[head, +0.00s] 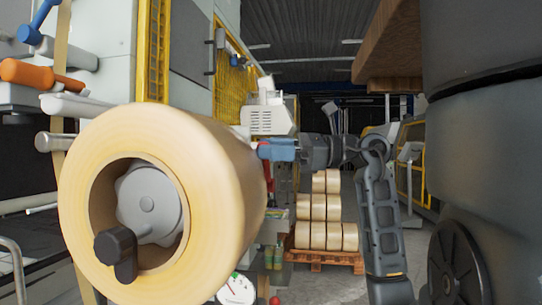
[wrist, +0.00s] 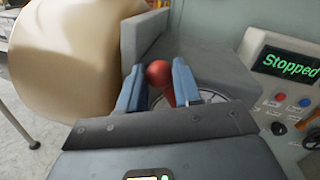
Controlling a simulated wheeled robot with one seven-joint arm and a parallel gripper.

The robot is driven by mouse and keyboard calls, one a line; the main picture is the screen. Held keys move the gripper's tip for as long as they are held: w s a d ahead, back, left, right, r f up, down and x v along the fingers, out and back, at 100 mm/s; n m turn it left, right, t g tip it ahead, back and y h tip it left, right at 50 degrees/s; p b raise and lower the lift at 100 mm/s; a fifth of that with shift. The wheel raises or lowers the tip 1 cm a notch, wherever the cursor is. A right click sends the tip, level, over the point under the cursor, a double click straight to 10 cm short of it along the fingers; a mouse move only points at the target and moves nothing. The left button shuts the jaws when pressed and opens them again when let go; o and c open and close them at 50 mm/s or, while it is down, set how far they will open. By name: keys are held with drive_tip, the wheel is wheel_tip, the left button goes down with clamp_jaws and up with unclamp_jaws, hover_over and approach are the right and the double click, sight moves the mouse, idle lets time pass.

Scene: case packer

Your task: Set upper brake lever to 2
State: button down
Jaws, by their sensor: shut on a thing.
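The upper brake lever, with a red ball knob (wrist: 159,73) and red stem, stands between the two blue fingers of my gripper (wrist: 160,88) in the wrist view. The fingers are shut on it. Part of a pale round dial (wrist: 236,98) shows behind the right finger. Its numbers cannot be read, so the lever's setting cannot be told. In the head view my gripper (head: 278,150) is just right of the large tape roll, and the lever's knob cannot be made out clearly there.
A large tan tape roll (head: 240,165) stands close on the left, also in the wrist view (wrist: 75,60). A screen reads "Stopped" (wrist: 290,65) above several buttons. Stacked rolls (head: 326,236) stand on a pallet behind.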

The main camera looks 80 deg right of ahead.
drive_tip(key=shift+d+r+m+t+h, duration=0.2)
drive_tip(key=shift+d+r+m, duration=0.1)
drive_tip(key=shift+d+m, duration=0.5)
drive_tip(key=shift+d+r+m+t+h, duration=0.25)
drive_tip(key=shift+d+m, duration=0.4)
drive_tip(key=shift+m, duration=0.35)
drive_tip(key=shift+d+r+m+t+h, duration=0.15)
drive_tip(key=shift+d+r+m, duration=0.2)
drive_tip(key=shift+d+m, duration=0.45)
drive_tip(key=c, duration=1.1)
unclamp_jaws()
drive_tip(key=shift+o, duration=0.2)
drive_tip(key=shift+a, duration=0.1)
drive_tip(key=shift+s, duration=0.1)
drive_tip(key=s+d+f+b, duration=0.1)
drive_tip(key=s, duration=0.6)
drive_tip(key=shift+s, duration=0.3)
